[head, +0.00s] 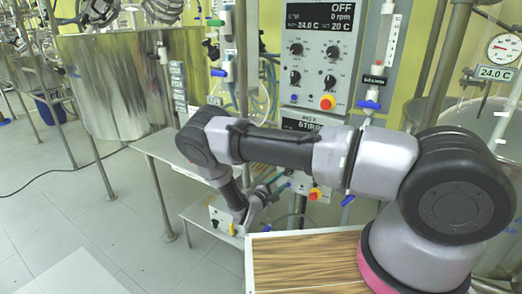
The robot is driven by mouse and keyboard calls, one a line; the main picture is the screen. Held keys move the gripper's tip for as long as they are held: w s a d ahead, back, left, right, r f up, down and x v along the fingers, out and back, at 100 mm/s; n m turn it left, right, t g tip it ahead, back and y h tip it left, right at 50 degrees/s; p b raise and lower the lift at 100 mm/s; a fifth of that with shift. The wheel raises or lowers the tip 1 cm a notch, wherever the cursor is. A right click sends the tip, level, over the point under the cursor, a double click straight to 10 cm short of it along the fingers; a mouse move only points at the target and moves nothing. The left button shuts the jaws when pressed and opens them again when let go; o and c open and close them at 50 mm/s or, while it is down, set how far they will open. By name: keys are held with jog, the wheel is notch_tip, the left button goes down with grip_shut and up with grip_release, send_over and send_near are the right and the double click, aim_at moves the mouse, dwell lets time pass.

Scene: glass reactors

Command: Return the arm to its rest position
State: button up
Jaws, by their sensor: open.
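My grey and black arm rises from its pink-ringed base at the lower right. It reaches left across the front of the control panel and bends down at the elbow. My gripper (252,212) hangs low in the middle, beyond the wooden top. It is open, and nothing shows between its fingers. It is small and dark here, and its fingertips are hard to make out against the box and tubing behind.
A control panel (316,60) reads OFF and 0 rpm. Blue-handled valves (368,104) and a gauge (504,48) are nearby. A steel table (160,145), a low box (222,212) and a steel vessel (110,85) stand left. The wooden top (305,262) is bare. Floor is clear at lower left.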

jog(key=s+d+r+m+g+y, duration=0.1)
jog(key=s+d+r+m+g, duration=0.3)
jog(key=r, duration=0.6)
jog(key=s+d+r+m+g+y, duration=0.25)
jog(key=r+m+g, duration=0.25)
jog(key=r, duration=0.5)
jog(key=s+d+r+m+g+y, duration=0.15)
jog(key=d+r+m+g, duration=0.3)
jog(key=r, duration=0.65)
jog(key=s+r+m+t+y, duration=0.6)
jog(key=s+r+t+y, duration=0.1)
jog(key=s+r, duration=1.5)
jog(key=shift+s+a+r+y, duration=0.2)
jog(key=shift+a+r+y, duration=0.2)
jog(key=shift+y, duration=0.4)
jog(key=shift+t, duration=0.25)
